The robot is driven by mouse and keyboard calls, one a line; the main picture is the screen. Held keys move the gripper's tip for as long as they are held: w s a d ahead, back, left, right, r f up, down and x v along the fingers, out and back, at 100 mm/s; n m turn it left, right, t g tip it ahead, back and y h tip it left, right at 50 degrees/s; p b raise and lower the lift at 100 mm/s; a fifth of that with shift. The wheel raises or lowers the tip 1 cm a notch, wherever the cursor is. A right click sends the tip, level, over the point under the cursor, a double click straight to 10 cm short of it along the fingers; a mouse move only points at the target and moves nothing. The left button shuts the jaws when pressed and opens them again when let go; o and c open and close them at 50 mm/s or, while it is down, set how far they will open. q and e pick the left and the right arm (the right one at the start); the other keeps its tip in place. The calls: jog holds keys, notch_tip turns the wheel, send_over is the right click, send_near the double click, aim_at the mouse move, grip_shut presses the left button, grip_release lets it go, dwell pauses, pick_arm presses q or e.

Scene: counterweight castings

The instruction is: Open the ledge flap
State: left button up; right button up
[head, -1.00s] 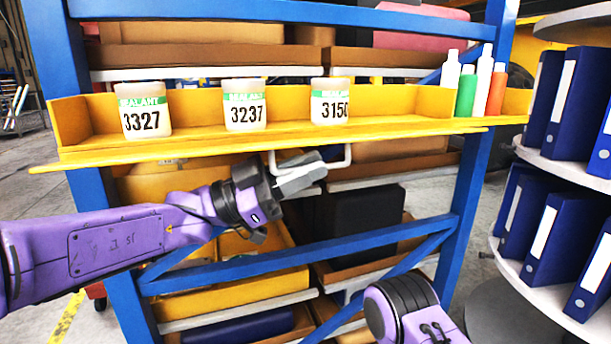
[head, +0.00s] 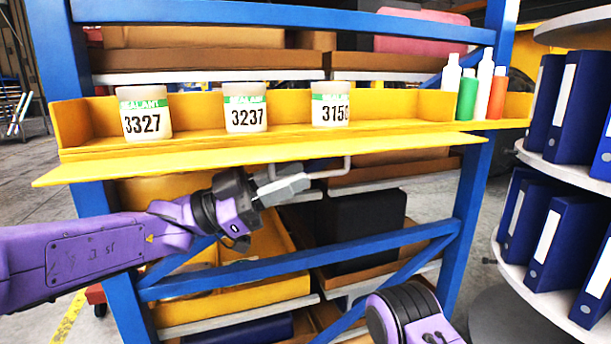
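The ledge flap (head: 250,160) is a long yellow panel along the front of the yellow ledge, sloping down and outward from its front edge. A pale bar handle (head: 335,172) hangs under the flap. My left gripper (head: 292,186) is at the left part of this handle, just below the flap. Its grey fingers look closed on the bar and hide part of it. My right arm (head: 410,315) shows at the bottom right; its gripper is out of the picture.
Sealant tubs 3327 (head: 144,113), 3237 (head: 245,108) and 3150 (head: 331,104) stand on the ledge behind the flap. Several bottles (head: 467,92) stand at its right end. A blue rack frame (head: 300,268) crosses below. Blue binders (head: 563,240) fill the round shelves at right.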

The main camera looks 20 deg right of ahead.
pick_arm(q)
jog(key=b+v, duration=0.1)
jog(key=v, duration=0.6)
jog(key=shift+a+f, duration=0.15)
jog(key=shift+a, duration=0.15)
